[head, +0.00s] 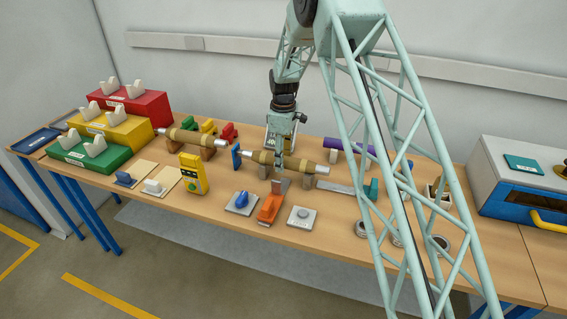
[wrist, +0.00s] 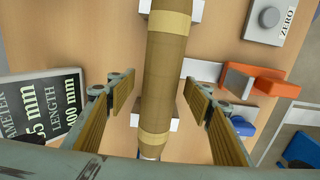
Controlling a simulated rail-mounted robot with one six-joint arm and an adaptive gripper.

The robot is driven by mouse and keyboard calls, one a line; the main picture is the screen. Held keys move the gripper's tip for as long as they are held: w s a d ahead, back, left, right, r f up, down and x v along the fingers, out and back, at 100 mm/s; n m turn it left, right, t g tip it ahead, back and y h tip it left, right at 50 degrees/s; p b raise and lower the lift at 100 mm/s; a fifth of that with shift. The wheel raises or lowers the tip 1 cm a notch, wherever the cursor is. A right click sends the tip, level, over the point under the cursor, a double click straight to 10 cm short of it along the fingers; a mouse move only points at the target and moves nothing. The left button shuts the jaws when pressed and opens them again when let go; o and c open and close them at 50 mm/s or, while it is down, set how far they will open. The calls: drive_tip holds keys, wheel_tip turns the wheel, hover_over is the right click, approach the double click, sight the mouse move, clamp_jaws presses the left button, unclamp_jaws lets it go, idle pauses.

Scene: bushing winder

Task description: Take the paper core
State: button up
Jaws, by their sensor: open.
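A brown paper-wrapped core (head: 262,157) with paler bands and light ends lies horizontally on low supports in the middle of the table. The wrist view shows this core (wrist: 167,70) running lengthwise between the fingers. My gripper (head: 282,143) is above it in the head view. In the wrist view my gripper (wrist: 160,88) is open, with one ribbed finger on each side of the core. A gap shows on both sides, so I see no grip. How far the fingertips reach down beside the core is unclear.
A second brown roll (head: 185,136) lies to the left, and a purple roll (head: 345,148) behind to the right. A dark size card (wrist: 45,105) stands close to the left finger. An orange tool (head: 270,208) and a ZERO button block (head: 303,217) sit in front.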

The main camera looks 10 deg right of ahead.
drive_tip(key=shift+f, duration=0.35)
idle(0.3)
drive_tip(key=c, duration=1.5)
drive_tip(key=shift+r, duration=0.15)
drive_tip(key=shift+r+p, duration=1.8)
drive_tip(key=shift+r, duration=3.1)
